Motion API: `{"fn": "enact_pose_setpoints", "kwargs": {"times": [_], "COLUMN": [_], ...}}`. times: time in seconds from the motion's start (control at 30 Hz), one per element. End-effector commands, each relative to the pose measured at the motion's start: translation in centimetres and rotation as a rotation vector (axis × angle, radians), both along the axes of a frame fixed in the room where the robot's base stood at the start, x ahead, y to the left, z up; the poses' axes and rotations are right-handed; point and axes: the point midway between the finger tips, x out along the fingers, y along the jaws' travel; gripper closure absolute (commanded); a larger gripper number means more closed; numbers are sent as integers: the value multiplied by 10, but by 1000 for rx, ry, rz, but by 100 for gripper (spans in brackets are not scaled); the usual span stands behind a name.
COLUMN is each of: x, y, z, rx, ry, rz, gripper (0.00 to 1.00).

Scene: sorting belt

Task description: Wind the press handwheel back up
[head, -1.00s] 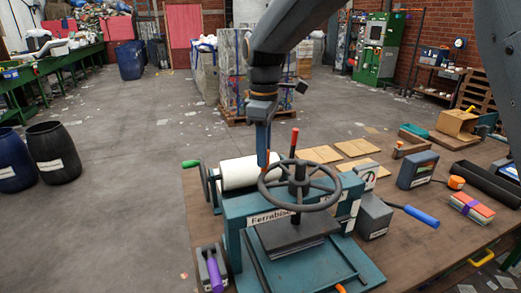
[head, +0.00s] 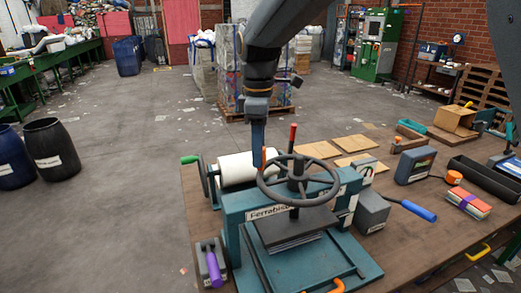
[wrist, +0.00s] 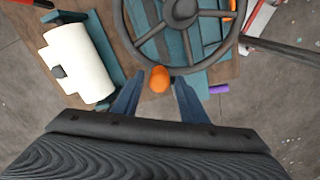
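The press handwheel (head: 274,198) is a dark grey spoked wheel lying level on top of the teal press (head: 232,210). Its upright orange crank knob (head: 264,157) stands at the left far side of the rim. My gripper (head: 259,150) points down at this knob. In the wrist view my gripper (wrist: 158,95) has its two blue fingers apart, with the orange knob (wrist: 159,79) between them and a gap on each side. The wheel (wrist: 181,10) shows beyond it. The dark platen (head: 295,228) hangs below the wheel.
A white roll (head: 236,170) with a green-handled crank (head: 190,160) lies behind the press. A purple-handled tool (head: 214,268) is at front left. A grey box (head: 370,211) and blue-handled tool (head: 418,211) are at right. Cardboard sheets (head: 354,143) lie behind.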

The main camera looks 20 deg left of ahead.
Motion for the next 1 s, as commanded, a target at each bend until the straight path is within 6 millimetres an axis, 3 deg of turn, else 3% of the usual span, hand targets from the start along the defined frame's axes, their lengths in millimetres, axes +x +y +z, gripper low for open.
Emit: {"fn": "enact_pose_setpoints", "kwargs": {"times": [0.37, 0.8, 1.0], "x": [2, 2, 1], "y": [-2, -1, -1], "z": [3, 65, 77], "rx": [-2, -1, -2], "ry": [1, 0, 2], "rz": [-4, -2, -2], "gripper": [58, 58, 58]}}
